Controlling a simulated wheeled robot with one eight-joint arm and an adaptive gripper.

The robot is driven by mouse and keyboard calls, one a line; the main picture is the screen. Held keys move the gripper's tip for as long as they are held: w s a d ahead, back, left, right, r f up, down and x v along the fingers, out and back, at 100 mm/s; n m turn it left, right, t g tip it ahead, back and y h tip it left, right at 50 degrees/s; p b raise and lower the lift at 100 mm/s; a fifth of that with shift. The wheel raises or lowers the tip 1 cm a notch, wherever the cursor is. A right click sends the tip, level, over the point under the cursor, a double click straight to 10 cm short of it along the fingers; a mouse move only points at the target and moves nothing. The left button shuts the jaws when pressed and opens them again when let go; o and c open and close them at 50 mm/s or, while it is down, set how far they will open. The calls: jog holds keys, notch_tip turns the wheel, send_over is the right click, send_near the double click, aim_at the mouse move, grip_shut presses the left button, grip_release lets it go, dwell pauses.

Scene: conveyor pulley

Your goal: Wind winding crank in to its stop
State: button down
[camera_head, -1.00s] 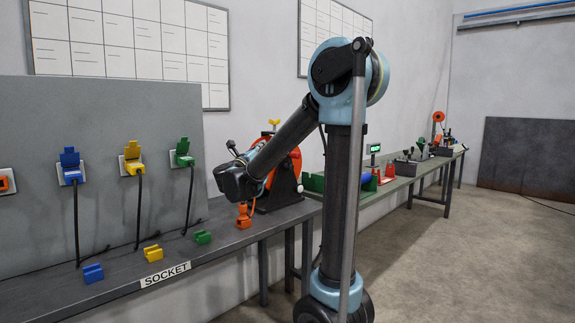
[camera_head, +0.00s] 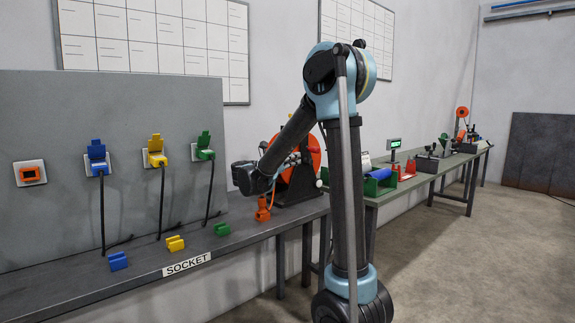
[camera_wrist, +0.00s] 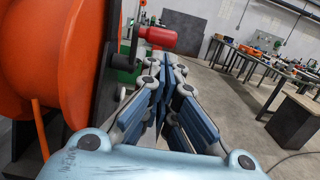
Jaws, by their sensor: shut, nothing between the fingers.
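The large orange reel (camera_wrist: 72,60) on a black stand fills the left of the wrist view. In the head view the reel (camera_head: 311,152) stands on the bench, partly behind my arm. A crank arm (camera_wrist: 134,45) with a red cylindrical handle (camera_wrist: 160,38) shows beside the reel in the wrist view; I take it for the winding crank. My gripper (camera_wrist: 166,62) is shut and empty, its tips just below the red handle in the picture. I cannot tell whether they touch it. My forearm partly hides the reel in the head view.
An orange fitting (camera_head: 263,210) stands on the bench near my wrist. Blue, yellow and green sockets with hanging cables are on the grey panel (camera_head: 60,120) at left. A second bench (camera_head: 408,178) carries tools at right. The floor (camera_head: 450,250) at right is clear.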

jog(key=x, duration=0.7)
jog(key=shift+d, duration=0.2)
jog(key=shift+w, duration=0.1)
